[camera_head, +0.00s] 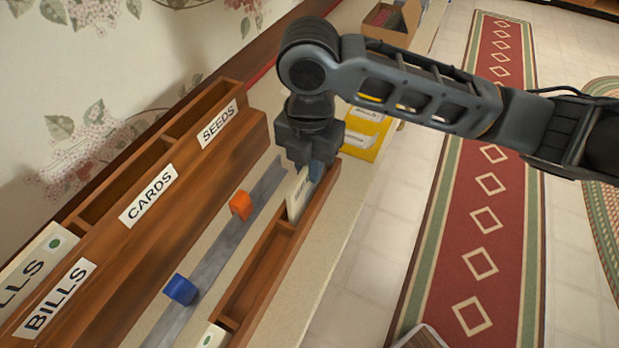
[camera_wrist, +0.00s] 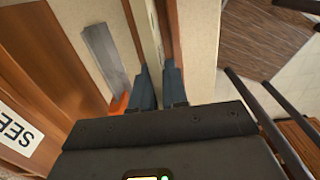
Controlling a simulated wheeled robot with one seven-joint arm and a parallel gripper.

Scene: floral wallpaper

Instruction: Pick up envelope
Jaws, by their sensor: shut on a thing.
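A cream envelope (camera_head: 296,197) with dark lettering stands on edge in the far compartment of the low wooden tray (camera_head: 237,296). My gripper (camera_head: 313,172) is above that compartment, pointing down, and is shut on the envelope. In the wrist view the envelope shows as a pale narrow strip (camera_wrist: 149,38) between the two blue-grey fingers of my gripper (camera_wrist: 159,78). The gripper hides part of the envelope in the head view. Its lower edge is inside the tray, and I cannot tell whether it touches the tray floor.
A wooden sorter (camera_head: 176,165) labelled SEEDS, CARDS and BILLS stands along the wall. A grey rail (camera_head: 217,245) with an orange block (camera_head: 240,206) and a blue block (camera_head: 180,290) lies between it and the tray. A yellow box (camera_head: 364,134) stands beyond.

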